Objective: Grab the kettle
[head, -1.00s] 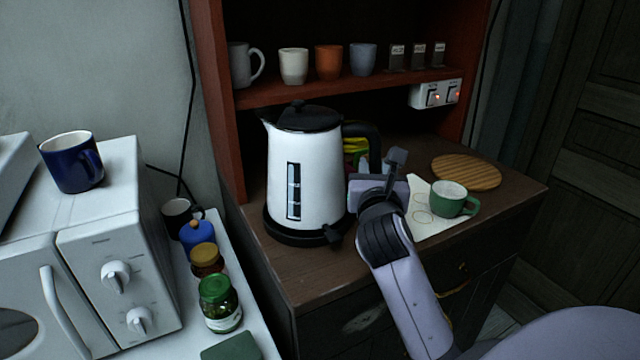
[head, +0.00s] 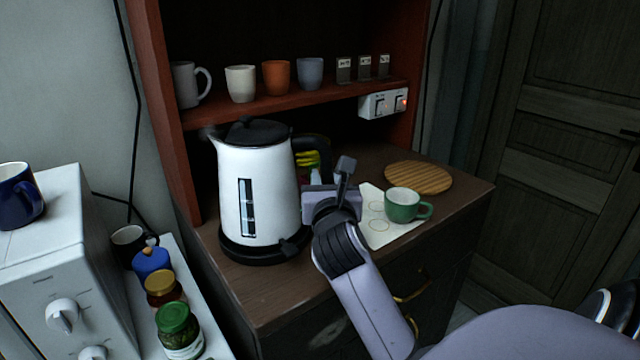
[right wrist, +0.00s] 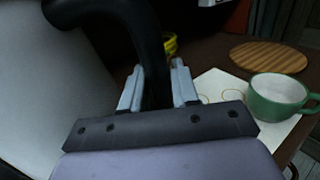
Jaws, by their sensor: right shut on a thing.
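The white kettle (head: 258,190) with a black lid and black handle stands upright on its black base (head: 262,248) on the brown cabinet top. My right gripper (head: 318,182) is at the kettle's right side, at the handle. In the right wrist view the two fingers of the gripper (right wrist: 158,88) are on either side of the black handle (right wrist: 150,50) and shut on it. The kettle's white body (right wrist: 50,90) fills the left of that view. The handle's lower part is hidden by my gripper in the head view. My left gripper is not in view.
A green cup (head: 402,206) stands on a white sheet (head: 378,232) right of my gripper, with a round wooden board (head: 418,177) behind. A shelf (head: 300,92) with several cups overhangs the kettle. Several jars and a microwave (head: 50,270) are at the left.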

